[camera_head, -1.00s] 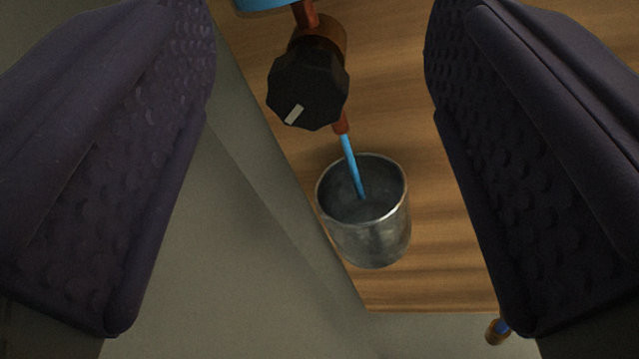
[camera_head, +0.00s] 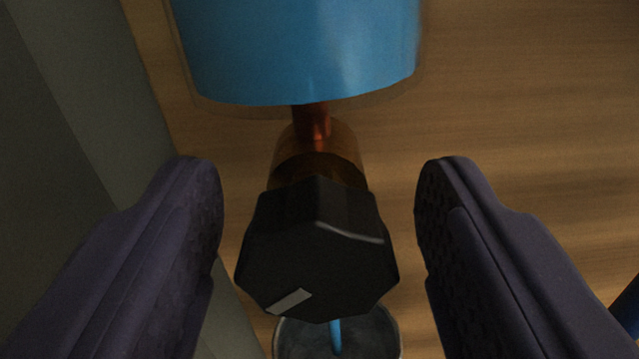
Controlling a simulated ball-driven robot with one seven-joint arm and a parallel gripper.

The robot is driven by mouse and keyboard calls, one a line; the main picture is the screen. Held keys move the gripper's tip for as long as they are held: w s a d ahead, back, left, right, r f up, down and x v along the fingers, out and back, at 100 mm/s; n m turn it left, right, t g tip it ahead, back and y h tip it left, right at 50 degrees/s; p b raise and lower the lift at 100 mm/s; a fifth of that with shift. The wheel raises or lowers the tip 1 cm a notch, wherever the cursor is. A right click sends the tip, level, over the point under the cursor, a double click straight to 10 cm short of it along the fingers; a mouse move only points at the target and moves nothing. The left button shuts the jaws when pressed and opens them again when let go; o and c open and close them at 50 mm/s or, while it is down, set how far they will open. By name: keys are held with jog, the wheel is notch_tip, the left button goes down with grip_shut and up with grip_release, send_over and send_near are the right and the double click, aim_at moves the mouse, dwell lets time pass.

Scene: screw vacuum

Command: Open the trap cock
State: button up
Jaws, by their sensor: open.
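The trap cock has a black faceted knob (camera_head: 318,250) with a pale mark (camera_head: 290,301) at its lower left edge. The knob sits on a brown, copper-coloured body (camera_head: 318,160), below a blue vessel (camera_head: 300,50). My gripper (camera_head: 318,205) is open. One finger is on each side of the knob, with a visible gap on both sides and nothing held. A thin blue stream (camera_head: 336,335) runs below the knob, its upper part hidden behind it.
A metal cup (camera_head: 385,330) stands below the knob, partly hidden, with the stream ending in it. A wooden surface (camera_head: 520,120) lies behind. A grey surface (camera_head: 90,130) is at the left. Something blue shows at the lower right edge.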

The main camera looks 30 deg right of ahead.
jog(key=c, duration=1)
jog(key=n, duration=0.4)
jog(key=shift+n, duration=0.3)
jog(key=n+p, duration=0.1)
jog(key=n, duration=0.3)
jog(key=shift+n, duration=0.3)
jog(key=o, duration=1)
